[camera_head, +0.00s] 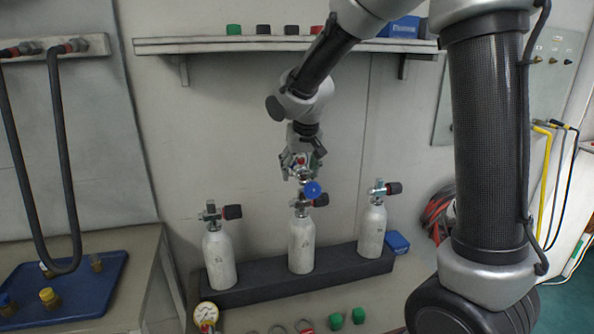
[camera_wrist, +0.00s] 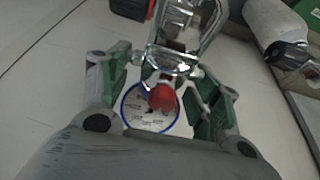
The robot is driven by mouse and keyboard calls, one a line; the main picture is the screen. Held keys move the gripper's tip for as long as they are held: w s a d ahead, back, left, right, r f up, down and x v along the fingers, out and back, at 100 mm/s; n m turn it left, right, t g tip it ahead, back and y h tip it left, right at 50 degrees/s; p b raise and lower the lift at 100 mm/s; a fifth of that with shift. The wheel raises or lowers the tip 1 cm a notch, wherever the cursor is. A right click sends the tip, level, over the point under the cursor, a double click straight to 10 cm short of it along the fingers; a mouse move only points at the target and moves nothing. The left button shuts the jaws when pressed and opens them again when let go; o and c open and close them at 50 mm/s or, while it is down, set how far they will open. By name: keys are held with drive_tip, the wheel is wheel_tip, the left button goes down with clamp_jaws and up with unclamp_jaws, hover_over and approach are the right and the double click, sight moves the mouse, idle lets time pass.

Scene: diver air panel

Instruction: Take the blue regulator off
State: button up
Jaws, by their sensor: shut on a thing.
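The blue regulator (camera_head: 313,190) is a small blue disc at the valve of the middle white bottle (camera_head: 301,246). In the wrist view a blue-rimmed white dial (camera_wrist: 134,106) shows with a red knob (camera_wrist: 162,97) in front and chrome metal (camera_wrist: 177,66) above. My gripper (camera_head: 298,162) reaches down from above, just over the middle valve. In the wrist view its green-padded fingers stand on either side of the regulator, shut on it. The exact contact is partly hidden. I cannot tell whether the regulator is still joined to the valve.
Two more white bottles, left (camera_head: 219,259) and right (camera_head: 372,229), stand close by in the dark rack (camera_head: 250,291). A wall shelf (camera_head: 230,46) hangs above. A blue tray (camera_head: 95,297) lies at left. A gauge (camera_head: 206,312) and green caps (camera_head: 336,321) lie in front.

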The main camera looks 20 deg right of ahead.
drive_tip(key=s, duration=1.5)
drive_tip(key=shift+a, duration=0.15)
